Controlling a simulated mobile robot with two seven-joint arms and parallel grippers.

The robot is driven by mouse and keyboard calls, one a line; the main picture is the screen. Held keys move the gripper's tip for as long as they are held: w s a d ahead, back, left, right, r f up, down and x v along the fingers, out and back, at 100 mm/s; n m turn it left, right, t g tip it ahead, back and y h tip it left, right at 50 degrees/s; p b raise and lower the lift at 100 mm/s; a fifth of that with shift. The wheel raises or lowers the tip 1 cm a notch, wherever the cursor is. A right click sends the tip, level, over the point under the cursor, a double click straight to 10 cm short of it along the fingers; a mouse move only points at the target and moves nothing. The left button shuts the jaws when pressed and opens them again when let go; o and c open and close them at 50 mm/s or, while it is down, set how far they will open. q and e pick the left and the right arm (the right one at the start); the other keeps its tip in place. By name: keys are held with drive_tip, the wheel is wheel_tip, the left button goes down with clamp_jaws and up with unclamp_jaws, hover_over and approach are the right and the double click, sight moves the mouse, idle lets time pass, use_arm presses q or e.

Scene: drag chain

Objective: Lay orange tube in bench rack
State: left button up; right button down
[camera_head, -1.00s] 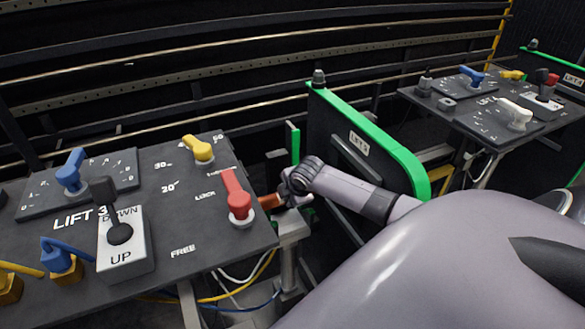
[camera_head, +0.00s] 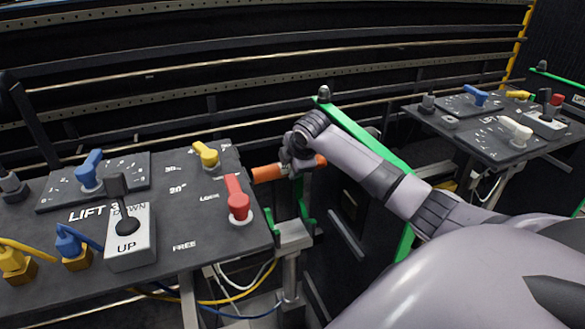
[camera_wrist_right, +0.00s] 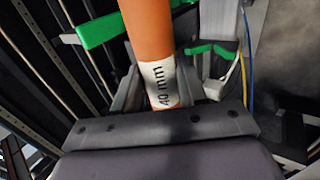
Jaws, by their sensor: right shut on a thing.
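The orange tube (camera_head: 268,173) is in my right gripper (camera_head: 298,158) in the head view, sticking out on both sides of it. It is held roughly level above a grey post with green brackets (camera_head: 304,212), just right of the lever panel. In the right wrist view, the tube (camera_wrist_right: 147,32) runs up from the jaws, with a white "40 mm" label (camera_wrist_right: 160,82) close to them. Green pieces (camera_wrist_right: 98,31) lie beyond on both sides. I cannot tell for sure which green part is the bench rack. My left gripper is not in view.
The LIFT 3 panel (camera_head: 185,215) with a red lever (camera_head: 237,198) and yellow lever (camera_head: 207,154) is close left of the tube. Cables (camera_head: 235,300) hang below. Another lever panel (camera_head: 480,135) is at right.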

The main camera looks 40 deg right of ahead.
wheel_tip(320, 180, up, 14)
drive_tip(key=shift+r, duration=0.2)
idle(0.4)
idle(0.5)
